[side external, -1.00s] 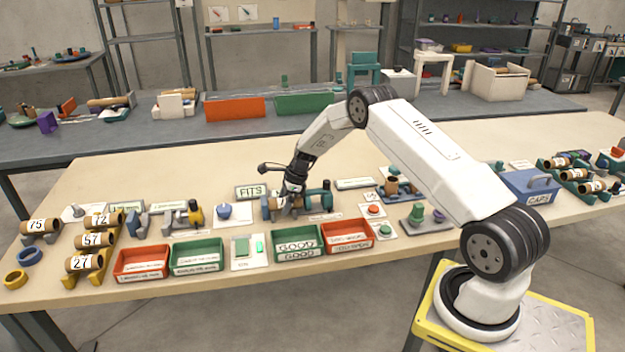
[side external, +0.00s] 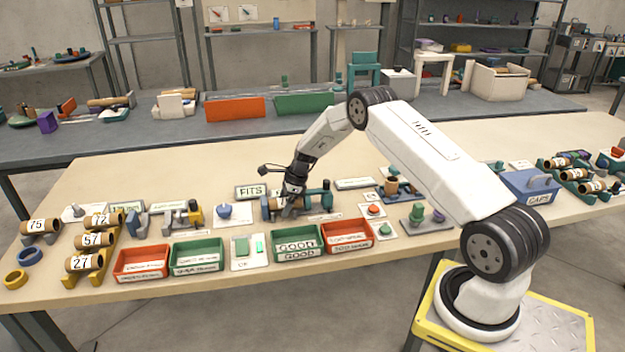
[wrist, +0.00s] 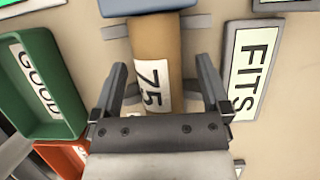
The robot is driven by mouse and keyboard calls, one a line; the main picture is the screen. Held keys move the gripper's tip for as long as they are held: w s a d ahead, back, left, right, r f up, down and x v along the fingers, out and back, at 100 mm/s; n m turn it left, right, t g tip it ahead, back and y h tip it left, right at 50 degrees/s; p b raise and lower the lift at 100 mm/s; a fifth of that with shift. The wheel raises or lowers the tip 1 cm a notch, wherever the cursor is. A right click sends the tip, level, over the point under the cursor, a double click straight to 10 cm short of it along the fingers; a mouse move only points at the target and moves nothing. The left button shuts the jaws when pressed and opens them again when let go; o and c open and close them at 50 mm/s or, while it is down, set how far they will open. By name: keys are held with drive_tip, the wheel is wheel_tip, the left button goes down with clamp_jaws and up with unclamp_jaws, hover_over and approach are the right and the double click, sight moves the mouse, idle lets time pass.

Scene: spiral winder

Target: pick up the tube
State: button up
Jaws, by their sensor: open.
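A brown cardboard tube (wrist: 155,45) with a white label reading 75 lies under my gripper in the wrist view. My gripper (wrist: 160,75) is open, with one finger on each side of the tube and a visible gap to it on both sides. In the side view my gripper (side external: 293,200) is low over the blue-grey fixture (side external: 318,199) in the middle of the bench. There the tube is mostly hidden by the gripper.
A FITS sign (side external: 250,192) stands behind and left of the gripper. The green GOOD bin (side external: 296,255) and a red bin (side external: 347,246) are in front. Labelled tubes lie on a yellow rack (side external: 103,258) at left. A blue caps box (side external: 533,189) is at right.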

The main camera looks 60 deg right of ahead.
sight(281, 199)
idle(0.3)
clamp_jaws()
drive_tip(key=shift+r, duration=0.15)
drive_tip(key=shift+r, duration=0.4)
wheel_tip(281, 199, up, 3)
drive_tip(key=shift+f, duration=0.1)
drive_tip(key=s+a+r, duration=0.4)
drive_tip(key=s+r, duration=0.5)
drive_tip(key=s, duration=0.4)
drive_tip(key=shift+s+a+r, duration=0.15)
drive_tip(key=shift+a+r, duration=0.05)
drive_tip(key=shift+r, duration=0.1)
